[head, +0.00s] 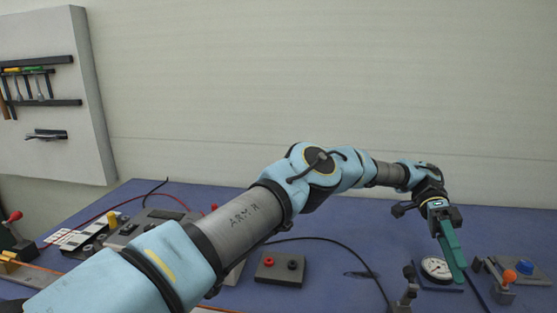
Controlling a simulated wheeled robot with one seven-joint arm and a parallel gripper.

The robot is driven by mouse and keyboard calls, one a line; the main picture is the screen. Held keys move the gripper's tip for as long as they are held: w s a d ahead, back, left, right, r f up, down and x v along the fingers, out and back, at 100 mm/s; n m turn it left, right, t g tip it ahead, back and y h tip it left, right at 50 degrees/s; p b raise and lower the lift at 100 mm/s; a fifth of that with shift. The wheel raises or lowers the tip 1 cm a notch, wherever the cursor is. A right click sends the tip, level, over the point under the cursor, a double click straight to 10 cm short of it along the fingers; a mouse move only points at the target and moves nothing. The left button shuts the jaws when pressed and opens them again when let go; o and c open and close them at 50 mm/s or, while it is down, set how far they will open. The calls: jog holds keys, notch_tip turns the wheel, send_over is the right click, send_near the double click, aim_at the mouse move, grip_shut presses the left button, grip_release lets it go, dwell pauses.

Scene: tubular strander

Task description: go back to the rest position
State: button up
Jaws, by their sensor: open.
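My gripper (454,270) is at the right of the head view, at the end of my outstretched arm. Its green fingers point down over the blue bench, in front of the right side of a round white dial gauge (436,268). The fingers are seen almost edge-on, so the gap between them is hard to see. Nothing shows held in them. Whether they touch the gauge or its dark base cannot be told.
The blue bench (350,230) carries a blue knob (525,267), an orange-topped lever (508,278), a grey box with red and black sockets (280,268) and a red-knobbed lever (15,220). Cables cross it. A tool board (75,150) stands behind left. The bench's back middle is fairly clear.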

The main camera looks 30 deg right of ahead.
jog(key=w+a+f+n+t+h, duration=0.1)
jog(key=w+a+n+t+h, duration=0.45)
jog(key=w+a, duration=0.7)
jog(key=w+a+n+t+h, duration=0.2)
jog(key=w+a+n, duration=0.75)
jog(key=w, duration=0.55)
jog(key=w+a+n+t, duration=0.2)
jog(key=a+n, duration=0.1)
jog(key=a, duration=0.6)
jog(key=w+a+n+t, duration=0.1)
jog(key=w+a+n, duration=0.2)
jog(key=a, duration=0.6)
jog(key=s+a+n+t, duration=0.1)
jog(key=s+a+n, duration=0.1)
jog(key=a, duration=0.6)
jog(key=s+a+r+n+t, duration=0.1)
jog(key=s+a+n+t, duration=0.1)
jog(key=a+n, duration=0.2)
jog(key=a, duration=0.3)
jog(key=shift+a+r+b, duration=0.2)
jog(key=shift+a+b, duration=0.15)
jog(key=shift+h, duration=0.25)
